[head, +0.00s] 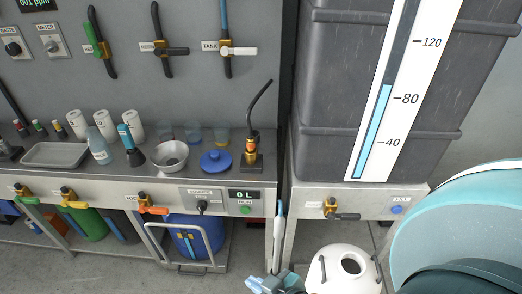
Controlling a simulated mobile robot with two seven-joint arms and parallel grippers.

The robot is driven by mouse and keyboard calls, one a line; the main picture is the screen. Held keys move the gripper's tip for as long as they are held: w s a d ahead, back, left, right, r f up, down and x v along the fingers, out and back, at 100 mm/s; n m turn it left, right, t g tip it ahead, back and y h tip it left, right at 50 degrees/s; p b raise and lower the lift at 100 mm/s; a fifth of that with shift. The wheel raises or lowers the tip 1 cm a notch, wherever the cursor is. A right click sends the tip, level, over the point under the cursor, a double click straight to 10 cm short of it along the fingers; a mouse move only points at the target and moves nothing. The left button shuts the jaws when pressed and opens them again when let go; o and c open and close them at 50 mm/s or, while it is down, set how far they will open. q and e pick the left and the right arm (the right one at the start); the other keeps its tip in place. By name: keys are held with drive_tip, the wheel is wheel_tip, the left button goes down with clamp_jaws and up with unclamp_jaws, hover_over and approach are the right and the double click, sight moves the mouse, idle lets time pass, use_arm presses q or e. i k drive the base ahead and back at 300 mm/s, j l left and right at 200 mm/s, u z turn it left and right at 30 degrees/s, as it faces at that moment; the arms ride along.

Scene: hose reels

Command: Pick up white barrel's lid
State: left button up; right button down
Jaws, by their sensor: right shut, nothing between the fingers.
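The white barrel (326,276) stands on the floor at the bottom, right of centre, cut off by the lower edge. Its top has a dark round opening and side handles. A round blue lid (216,161) with a knob lies on the metal bench; I cannot tell whether it belongs to the white barrel. My left gripper is not in view.
The metal bench (110,185) carries a tray (55,155), bottles, a metal bowl (170,155) and a brass torch-like tool (252,150). A blue barrel (187,238) sits below it. A large grey tank (335,85) stands behind the white barrel.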

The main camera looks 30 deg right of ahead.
sight(216, 161)
drive_tip(key=i+j+z, duration=0.1)
drive_tip(key=z, duration=0.3)
drive_tip(key=i+j+z, duration=0.1)
drive_tip(key=z, duration=0.25)
drive_tip(key=i+j+z, duration=0.1)
drive_tip(key=z, duration=0.3)
drive_tip(key=j+z, duration=0.2)
drive_tip(key=z, duration=0.2)
drive_tip(key=i+j+z, duration=0.1)
drive_tip(key=j+z, duration=0.2)
drive_tip(key=i+j+z, duration=0.1)
drive_tip(key=j+z, duration=0.2)
